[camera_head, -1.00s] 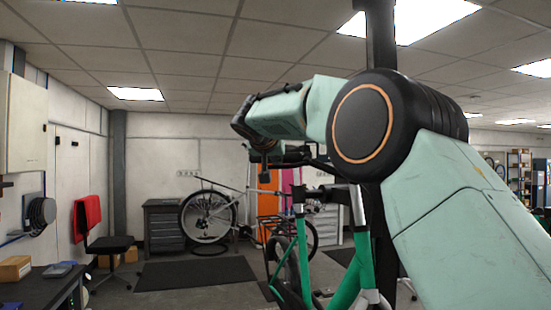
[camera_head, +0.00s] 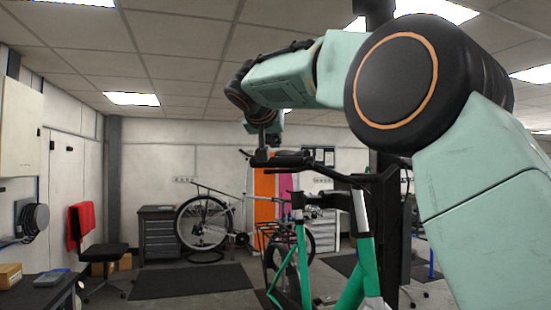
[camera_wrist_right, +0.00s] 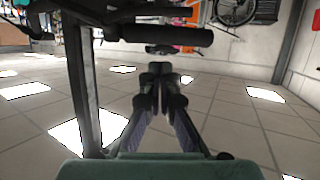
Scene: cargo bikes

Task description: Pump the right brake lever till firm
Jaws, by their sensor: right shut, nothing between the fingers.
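The green cargo bike (camera_head: 365,262) stands in front of me. Its dark handlebar grip (camera_head: 285,159) points left, and it also shows across the top of the right wrist view (camera_wrist_right: 165,36). The brake lever cannot be told clearly from the dark grip and bar. My right gripper (camera_head: 265,147) comes down from above to the outer part of the grip; I cannot tell whether it touches. In the right wrist view its fingers (camera_wrist_right: 160,68) are together, with nothing seen between them, pointing at the grip area. My left gripper is not in view.
A dark stand post (camera_head: 390,230) rises behind the bike. A grey bicycle (camera_head: 207,222) and a drawer cabinet (camera_head: 160,232) stand by the back wall. A chair with a red cloth (camera_head: 82,222) and a dark bench (camera_head: 45,288) are at the left. A floor mat (camera_head: 190,281) lies clear.

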